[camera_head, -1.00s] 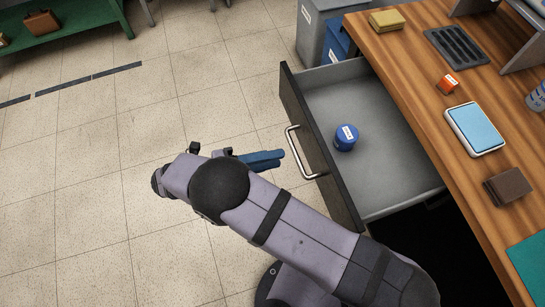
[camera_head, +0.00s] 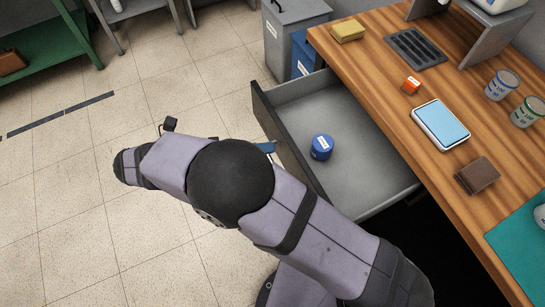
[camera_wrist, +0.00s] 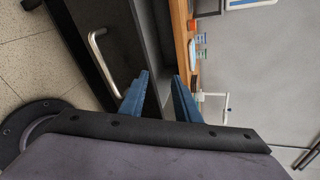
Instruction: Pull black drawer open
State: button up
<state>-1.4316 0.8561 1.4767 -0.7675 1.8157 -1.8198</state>
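The black-fronted drawer (camera_head: 272,128) stands pulled out from the wooden desk, with its grey inside showing. A blue round container (camera_head: 321,147) stands in it. The silver bar handle (camera_wrist: 97,50) shows on the dark front in the wrist view; my arm hides it in the head view. My gripper (camera_wrist: 160,97) is open, its two blue fingers apart. The handle lies to the left, outside the fingers. One blue fingertip (camera_head: 266,147) shows by the drawer front in the head view; whether it touches is not clear.
Grey (camera_head: 297,30) and blue bins stand beyond the drawer. The tiled floor (camera_head: 75,185) at the left is clear.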

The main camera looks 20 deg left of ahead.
jog(key=w+m+g+y+p, duration=0.2)
jog(key=m+g+p, duration=0.15)
jog(key=m, duration=0.65)
jog(key=w+r+m+g+y+p, duration=0.1)
jog(key=m+g+y+p, duration=0.3)
jog(key=m, duration=0.7)
jog(key=w+m+g+p, duration=0.25)
jog(key=m+p, duration=0.25)
jog(key=m, duration=0.5)
jog(key=f, duration=0.5)
jog(key=shift+s+f, duration=0.2)
jog(key=shift+s, duration=0.1)
jog(key=shift+p+x, duration=1)
jog(key=shift+x, duration=2.55)
jog(key=shift+s+a, duration=0.1)
jog(key=shift+a, duration=0.1)
grip_shut()
